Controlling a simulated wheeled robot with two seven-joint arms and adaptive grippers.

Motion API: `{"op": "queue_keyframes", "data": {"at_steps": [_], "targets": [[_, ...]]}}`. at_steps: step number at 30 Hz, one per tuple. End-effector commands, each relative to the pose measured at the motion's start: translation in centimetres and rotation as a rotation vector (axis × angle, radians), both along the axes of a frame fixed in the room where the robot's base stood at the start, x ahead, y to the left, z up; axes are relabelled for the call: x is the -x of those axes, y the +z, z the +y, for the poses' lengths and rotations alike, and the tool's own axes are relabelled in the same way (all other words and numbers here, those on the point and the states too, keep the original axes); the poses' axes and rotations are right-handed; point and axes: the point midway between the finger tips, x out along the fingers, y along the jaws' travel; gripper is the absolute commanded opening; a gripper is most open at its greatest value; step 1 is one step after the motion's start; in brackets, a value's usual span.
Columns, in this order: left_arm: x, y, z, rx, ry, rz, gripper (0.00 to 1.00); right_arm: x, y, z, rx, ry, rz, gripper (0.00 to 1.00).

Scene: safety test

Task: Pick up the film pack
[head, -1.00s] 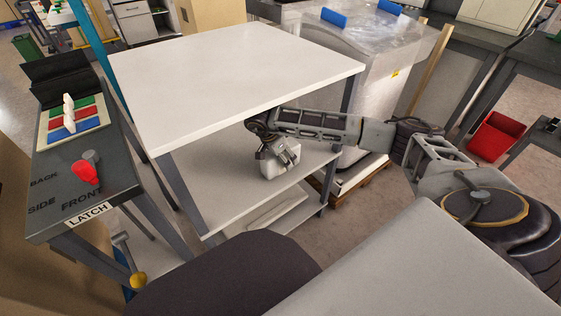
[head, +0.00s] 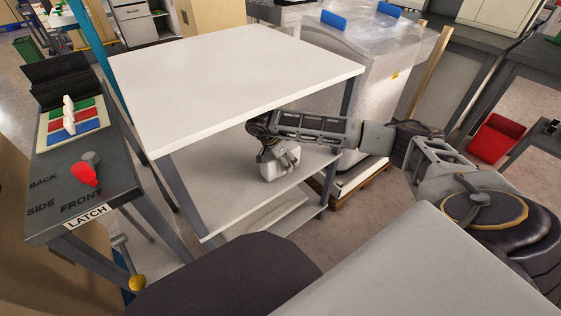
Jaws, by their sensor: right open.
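A pale, box-shaped film pack (head: 269,172) sits on the middle shelf of the white table, under its top. My right arm reaches in from the right below the tabletop. My right gripper (head: 290,163) is open and points down at the right side of the pack, partly covering it. I cannot tell whether the fingers touch it. My left gripper is not in view.
The white tabletop (head: 225,75) overhangs my right wrist. The shelf (head: 215,205) is bare around the pack. A dark bench (head: 115,175) with a red knob stands left. A wrapped pallet load (head: 385,65) stands behind right.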

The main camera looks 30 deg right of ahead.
Motion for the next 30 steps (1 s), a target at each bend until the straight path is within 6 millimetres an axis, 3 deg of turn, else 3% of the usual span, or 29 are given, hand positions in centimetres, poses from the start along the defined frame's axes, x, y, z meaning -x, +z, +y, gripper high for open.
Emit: {"op": "queue_keyframes", "data": {"at_steps": [19, 30], "targets": [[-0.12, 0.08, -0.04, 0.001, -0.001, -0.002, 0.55, -0.02, -0.29, 0.01, 0.0, 0.0, 0.0, 0.74], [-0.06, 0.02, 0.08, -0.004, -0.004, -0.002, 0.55, -0.01, -0.29, 0.02, 0.0, 0.0, 0.0, 0.27]]}}
